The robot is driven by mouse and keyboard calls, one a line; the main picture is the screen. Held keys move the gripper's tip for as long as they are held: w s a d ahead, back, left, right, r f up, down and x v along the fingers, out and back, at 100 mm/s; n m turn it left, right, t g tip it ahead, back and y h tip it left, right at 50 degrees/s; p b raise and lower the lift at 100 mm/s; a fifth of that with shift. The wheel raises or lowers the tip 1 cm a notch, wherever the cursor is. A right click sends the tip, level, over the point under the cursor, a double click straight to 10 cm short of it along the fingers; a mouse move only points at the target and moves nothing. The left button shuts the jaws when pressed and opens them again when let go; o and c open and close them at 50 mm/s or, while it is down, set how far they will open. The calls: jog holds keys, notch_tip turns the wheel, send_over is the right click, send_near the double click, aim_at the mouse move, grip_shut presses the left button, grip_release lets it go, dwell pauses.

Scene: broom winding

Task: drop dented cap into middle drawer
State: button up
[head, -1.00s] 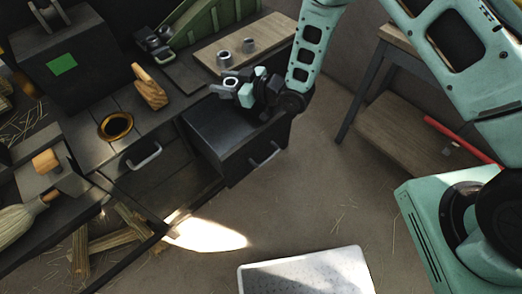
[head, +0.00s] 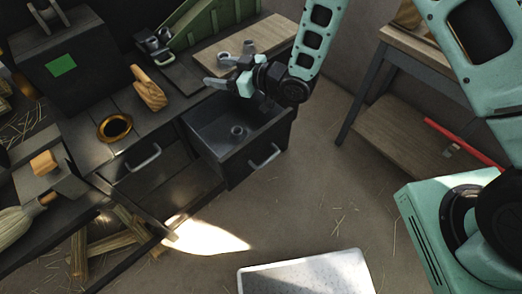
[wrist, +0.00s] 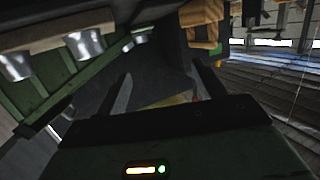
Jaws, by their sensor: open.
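A small grey metal cap (head: 237,131) lies on the floor of the open dark drawer (head: 205,148), near its middle. I cannot make out a dent at this size. My gripper (head: 221,73) is above the drawer's back edge, up and left of the cap, and not touching it. Its fingers are spread with nothing between them, and the wrist view also shows them apart and empty (wrist: 160,92). Other grey caps (head: 249,47) sit on the wooden board behind the gripper, and the wrist view shows metal cups (wrist: 86,46) at upper left.
A closed-looking front with a handle (head: 144,158) is left of the open drawer. A wooden piece (head: 149,88) and a brass ring (head: 115,127) are on the bench. A green ramp (head: 205,25) stands behind.

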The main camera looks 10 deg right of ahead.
notch_tip(320, 180, up, 6)
jog(key=shift+f, duration=0.1)
dwell(0.6)
jog(key=s+d+r+m+g+h, duration=0.1)
jog(key=s+d+h, duration=0.3)
jog(key=s, duration=0.6)
jog(key=s+d+r+m+g+h, duration=0.1)
jog(key=s+d+r+g+h, duration=0.3)
jog(key=s, duration=0.7)
jog(key=s+d+r+m+g+h, duration=0.1)
jog(key=s+d+r+g+h, duration=0.2)
jog(key=s+d, duration=0.4)
jog(key=s+h, duration=0.1)
jog(key=s, duration=0.2)
jog(key=shift+s+d+m, duration=0.15)
jog(key=shift+s+m, duration=0.25)
